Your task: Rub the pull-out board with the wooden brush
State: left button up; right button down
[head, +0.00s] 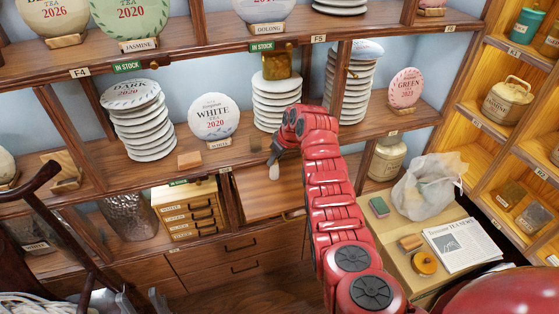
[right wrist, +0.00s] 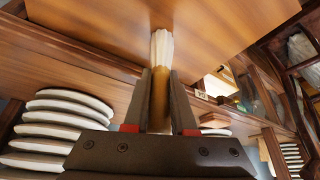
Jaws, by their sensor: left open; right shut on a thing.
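The pull-out board (head: 262,198) is a flat brown wooden panel sticking out below the middle shelf. My right gripper (head: 277,155) is over its back left part, shut on the wooden brush, whose pale bristles (head: 274,172) point down at the board. The right wrist view shows the brush handle (right wrist: 159,98) between the two fingers and the bristles (right wrist: 161,46) against the board (right wrist: 215,25). I cannot tell whether the bristles touch it. My left gripper (head: 141,301) is open and empty at the bottom left edge, its fingers partly cut off.
Stacks of white tea cakes (head: 140,122) and a small wooden block (head: 189,160) stand on the shelf just above the board. A small drawer chest (head: 190,208) is left of it. A side table (head: 400,262) with a bag (head: 428,185) and newspaper (head: 462,243) is to the right.

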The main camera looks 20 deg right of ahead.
jog(key=shift+a, duration=0.45)
jog(key=shift+a+r, duration=0.15)
jog(key=shift+a, duration=0.1)
jog(key=shift+r, duration=0.95)
jog(key=shift+d+r+b, duration=0.25)
jog(key=shift+r+b, duration=0.15)
jog(key=shift+r, duration=0.55)
jog(key=shift+r+b, duration=0.3)
jog(key=shift+r, duration=1.65)
jog(key=shift+a, duration=0.1)
